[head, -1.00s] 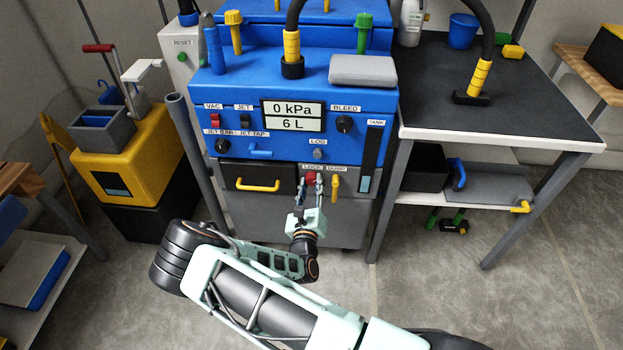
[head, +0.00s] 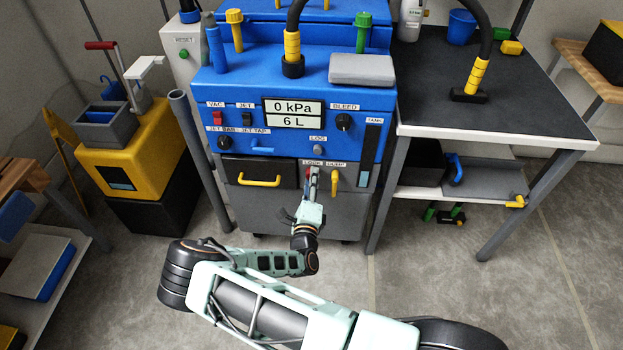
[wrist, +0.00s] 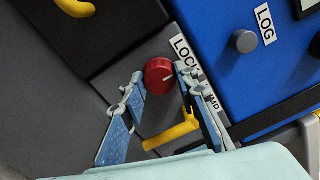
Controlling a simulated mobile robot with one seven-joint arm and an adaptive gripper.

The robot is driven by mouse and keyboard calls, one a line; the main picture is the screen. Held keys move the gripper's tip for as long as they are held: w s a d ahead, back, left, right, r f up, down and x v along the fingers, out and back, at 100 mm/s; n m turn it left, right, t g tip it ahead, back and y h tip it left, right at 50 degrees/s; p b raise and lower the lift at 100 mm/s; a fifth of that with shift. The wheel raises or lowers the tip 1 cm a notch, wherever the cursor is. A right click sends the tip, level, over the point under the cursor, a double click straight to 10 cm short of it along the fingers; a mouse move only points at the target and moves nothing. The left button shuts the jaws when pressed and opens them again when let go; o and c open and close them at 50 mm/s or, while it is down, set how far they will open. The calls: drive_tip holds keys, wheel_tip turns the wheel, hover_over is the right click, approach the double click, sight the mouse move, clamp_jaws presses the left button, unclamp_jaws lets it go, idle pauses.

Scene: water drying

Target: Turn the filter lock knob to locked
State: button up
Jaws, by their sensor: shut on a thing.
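The filter lock knob (wrist: 160,77) is round and red with a white pointer line, beside the LOCK label on the grey panel of the blue machine. In the wrist view its line points right and slightly up. My gripper (wrist: 159,84) is shut on the knob, one finger on each side of it. In the head view my gripper (head: 312,178) reaches up to the panel from below, and its fingers cover most of the knob (head: 308,172). The fingers also hide part of the label.
The yellow dump handle (head: 334,180) is just right of my gripper, and it shows close to the right finger in the wrist view (wrist: 174,131). A dark drawer with a yellow handle (head: 259,182) is to the left. The grey LOG button (head: 318,150) is above.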

drive_tip(key=shift+o, duration=0.2)
drive_tip(key=shift+n, duration=0.4)
drive_tip(key=shift+w, duration=0.1)
drive_tip(key=o, duration=1.1)
drive_tip(key=s, duration=0.7)
drive_tip(key=shift+s+a, duration=0.1)
drive_tip(key=shift+s, duration=0.2)
